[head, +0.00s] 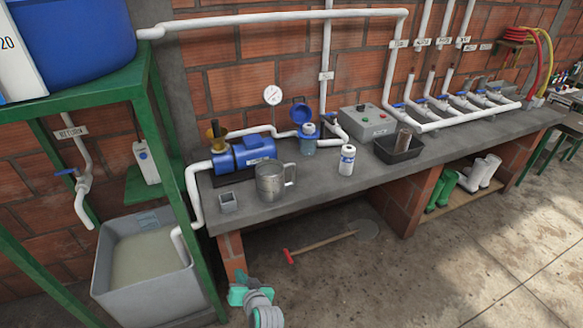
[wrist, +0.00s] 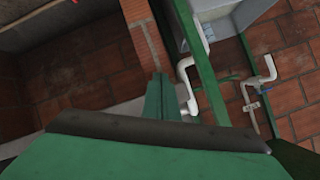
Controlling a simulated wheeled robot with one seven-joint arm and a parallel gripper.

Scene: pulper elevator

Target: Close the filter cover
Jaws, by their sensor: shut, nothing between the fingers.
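The filter cover (head: 300,112) is a round blue lid. It stands raised behind and above the filter body (head: 309,146), a clear bluish bowl on the pipe line, so the filter looks open. Something pale shows in the top of the bowl. My gripper (head: 238,294) is green and low in front of the bench, well below and left of the filter, touching nothing that I can see. In the wrist view, its green fingers (wrist: 170,98) are together with nothing between them. The filter and its cover are not in the wrist view.
On the grey bench (head: 250,214) are a blue pump (head: 244,152), a metal jug (head: 270,182), a white bottle (head: 347,160), a grey control box (head: 366,125) and a black tray (head: 399,150). A green stand (head: 160,130) and grey tank (head: 145,270) are at left.

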